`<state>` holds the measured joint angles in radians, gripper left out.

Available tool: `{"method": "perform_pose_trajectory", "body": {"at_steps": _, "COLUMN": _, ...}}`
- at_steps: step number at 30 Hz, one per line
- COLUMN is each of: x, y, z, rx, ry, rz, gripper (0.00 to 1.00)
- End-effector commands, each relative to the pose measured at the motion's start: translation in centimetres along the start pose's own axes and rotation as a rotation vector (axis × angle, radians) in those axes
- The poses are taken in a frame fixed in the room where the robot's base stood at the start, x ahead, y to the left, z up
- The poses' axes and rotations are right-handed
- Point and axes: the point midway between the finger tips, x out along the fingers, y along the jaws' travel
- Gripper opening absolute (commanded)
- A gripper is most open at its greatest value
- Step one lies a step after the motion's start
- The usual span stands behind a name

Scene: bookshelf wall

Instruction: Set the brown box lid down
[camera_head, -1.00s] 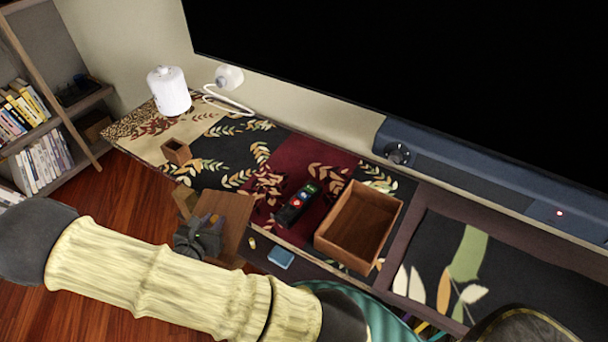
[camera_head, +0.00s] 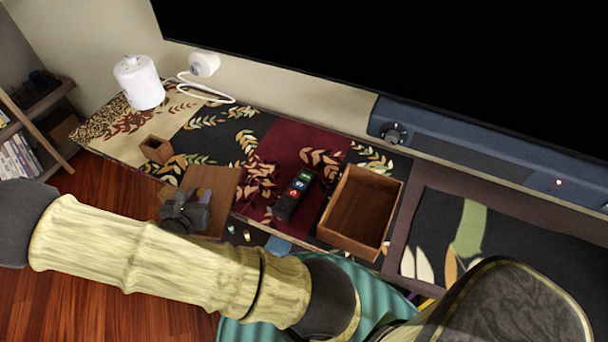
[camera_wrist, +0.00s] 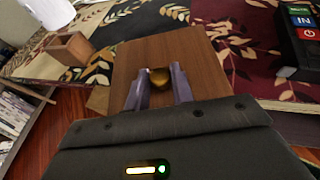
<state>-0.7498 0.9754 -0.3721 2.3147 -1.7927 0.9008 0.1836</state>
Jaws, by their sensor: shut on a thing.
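A dark remote-like object with coloured buttons (camera_head: 295,194) lies between lid and box. A small wooden cup (camera_head: 156,149) and a white canister (camera_head: 139,82) stand to the left. A blue soundbar (camera_head: 450,150) runs along the back. Dark patterned cloth is bare behind the lid.

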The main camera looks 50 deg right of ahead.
Motion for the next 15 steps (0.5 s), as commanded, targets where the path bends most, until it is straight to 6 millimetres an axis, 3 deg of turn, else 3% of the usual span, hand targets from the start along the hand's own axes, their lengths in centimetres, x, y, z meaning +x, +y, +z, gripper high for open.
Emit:
{"method": "perform_pose_trajectory", "body": {"at_steps": 7, "x": 5.6, "y": -0.6, "z": 4.9, "rx": 0.064, "ry": -0.021, "rz": -0.137, "gripper": 0.0}}
{"method": "perform_pose_trajectory", "body": {"at_steps": 12, "x": 9.4, "y": -2.9, "z": 9.6, "rx": 0.107, "ry": -0.008, "rz": -0.233, "gripper": 0.0}}
{"method": "perform_pose_trajectory", "body": {"at_steps": 15, "x": 10.5, "y": -4.1, "z": 11.5, "rx": 0.119, "ry": 0.001, "rz": -0.263, "gripper": 0.0}}
